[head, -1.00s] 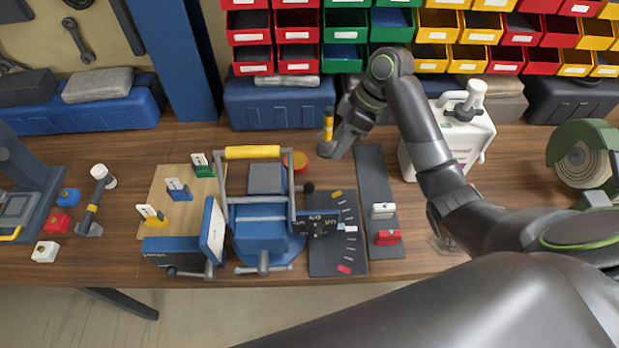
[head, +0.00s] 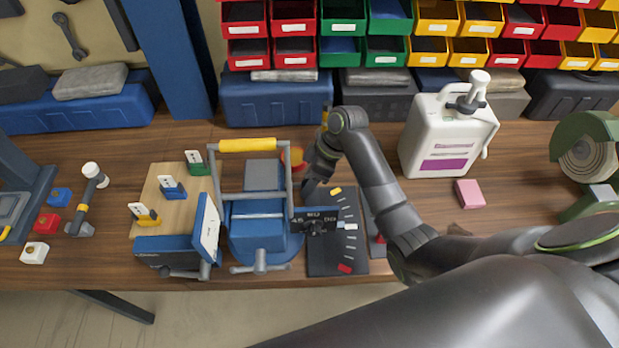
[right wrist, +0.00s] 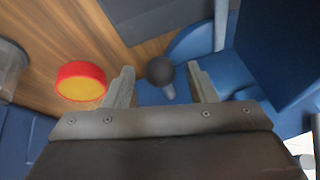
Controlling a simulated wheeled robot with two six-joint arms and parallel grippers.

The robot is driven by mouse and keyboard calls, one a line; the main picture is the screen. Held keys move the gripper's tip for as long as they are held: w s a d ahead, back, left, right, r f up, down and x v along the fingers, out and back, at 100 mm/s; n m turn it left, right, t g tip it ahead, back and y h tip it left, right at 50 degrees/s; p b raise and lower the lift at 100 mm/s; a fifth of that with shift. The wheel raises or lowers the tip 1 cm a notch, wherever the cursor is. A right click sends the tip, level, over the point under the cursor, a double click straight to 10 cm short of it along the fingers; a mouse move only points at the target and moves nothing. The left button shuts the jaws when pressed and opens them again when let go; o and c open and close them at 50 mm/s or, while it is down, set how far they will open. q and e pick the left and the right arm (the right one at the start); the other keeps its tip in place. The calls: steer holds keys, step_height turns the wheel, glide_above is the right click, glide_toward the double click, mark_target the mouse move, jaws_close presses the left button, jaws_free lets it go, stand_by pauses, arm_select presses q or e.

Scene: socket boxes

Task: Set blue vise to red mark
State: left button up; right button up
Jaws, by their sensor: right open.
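The blue vise (head: 257,222) stands near the table's front edge, with a yellow-topped grey handle frame over it. To its right lies a dark scale plate (head: 328,259) with pale ticks, a yellow mark (head: 335,190) and a red mark (head: 345,268) at its near end. A dark number plate (head: 315,221) sits at the vise's right side, beside a white mark. My right gripper (head: 310,186) is at the vise's right rear. In the right wrist view its open fingers stand either side of a black ball knob (right wrist: 160,71). My left gripper is out of view.
A wooden board (head: 160,190) with yellow, blue and green tagged pieces lies left of the vise. A red-and-yellow round button (right wrist: 81,82) is close to my right gripper. A white jug (head: 447,135) and pink block (head: 469,193) stand to the right.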

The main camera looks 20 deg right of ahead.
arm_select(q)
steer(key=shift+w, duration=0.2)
arm_select(e)
steer(key=shift+f, duration=0.1)
steer(key=c, duration=0.4)
jaws_close()
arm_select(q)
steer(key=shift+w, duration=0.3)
